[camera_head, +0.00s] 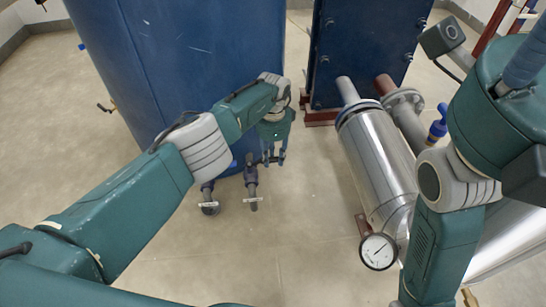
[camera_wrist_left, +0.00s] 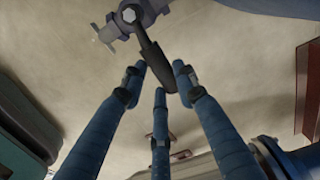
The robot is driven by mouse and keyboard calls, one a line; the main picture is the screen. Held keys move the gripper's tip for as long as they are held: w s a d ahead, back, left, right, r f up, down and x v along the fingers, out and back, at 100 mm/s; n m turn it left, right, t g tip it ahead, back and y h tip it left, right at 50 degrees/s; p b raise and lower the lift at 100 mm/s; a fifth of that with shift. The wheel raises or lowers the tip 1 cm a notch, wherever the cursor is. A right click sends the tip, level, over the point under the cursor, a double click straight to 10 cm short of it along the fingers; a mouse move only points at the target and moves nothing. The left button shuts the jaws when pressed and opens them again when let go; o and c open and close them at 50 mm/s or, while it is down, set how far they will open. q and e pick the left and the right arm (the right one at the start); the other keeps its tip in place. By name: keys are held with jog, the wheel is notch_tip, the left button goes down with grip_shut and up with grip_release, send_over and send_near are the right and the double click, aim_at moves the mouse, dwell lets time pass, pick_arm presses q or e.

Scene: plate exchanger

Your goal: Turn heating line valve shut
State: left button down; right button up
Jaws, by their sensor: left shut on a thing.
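The valve (camera_wrist_left: 131,13) shows at the top of the left wrist view as a grey body with a bolt and a dark lever handle (camera_wrist_left: 155,60). In the head view the valve pipe (camera_head: 251,187) stands low in front of the blue tank. My left gripper (camera_head: 274,161) is at the lever, just right of this pipe. In the left wrist view its blue fingers (camera_wrist_left: 160,83) are shut around the end of the lever. The exact finger contact is partly hidden. My right arm comes in at the right of the head view, but its gripper is out of view.
A second similar pipe (camera_head: 208,196) stands just left of the valve pipe. The large blue tank (camera_head: 185,60) is behind them. A shiny metal pipe (camera_head: 380,160) with a gauge (camera_head: 378,251) stands at the right. The floor (camera_head: 300,200) between is clear.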

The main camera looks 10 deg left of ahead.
aim_at(273, 159)
pick_arm(q)
jog(key=shift+w, duration=0.15)
jog(key=c, duration=1.3)
grip_release()
jog(key=shift+r, duration=0.1)
notch_tip(273, 159, up, 12)
